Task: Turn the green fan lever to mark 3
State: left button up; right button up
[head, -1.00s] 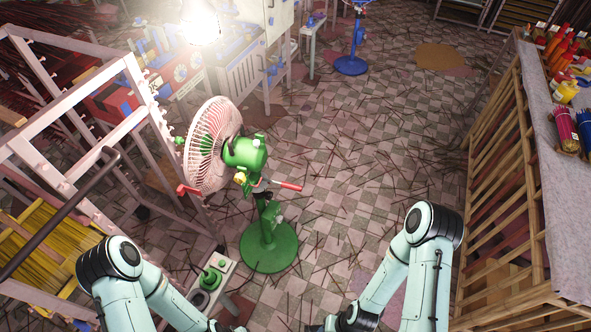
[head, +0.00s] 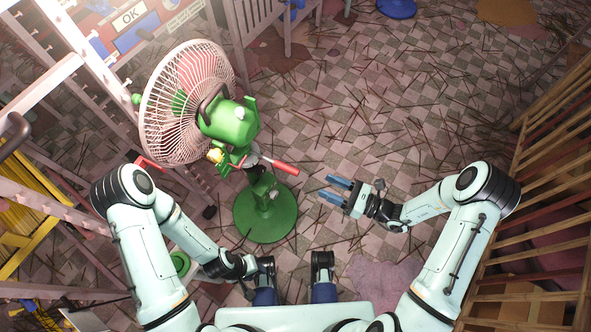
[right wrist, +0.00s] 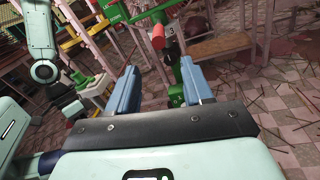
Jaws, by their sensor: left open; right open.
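The green fan (head: 230,122) stands upright on a round green base (head: 265,212), its white cage facing left. Its lever has a red grip (head: 285,167) pointing right from the post. In the right wrist view the red grip (right wrist: 158,37) shows beyond the fingertips, near a dark plate with a white 3 (right wrist: 172,30). My right gripper (head: 336,190) is open and empty, right of the grip and apart from it; its spread blue fingers also show in the right wrist view (right wrist: 160,85). My left gripper (head: 262,267) is low, in front of the fan base; its fingers are hard to make out.
A pale rack (head: 75,120) stands at the left, beside yellow sticks (head: 25,225). A wooden rack (head: 550,170) stands at the right. A green-topped box (head: 180,262) is partly behind my left arm. Thin sticks litter the tiled floor, which is otherwise open behind my right gripper.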

aim_at(291, 170)
jog(key=x, duration=1.3)
jog(key=shift+a+r+b, duration=0.1)
jog(key=shift+b, duration=0.2)
grip_shut()
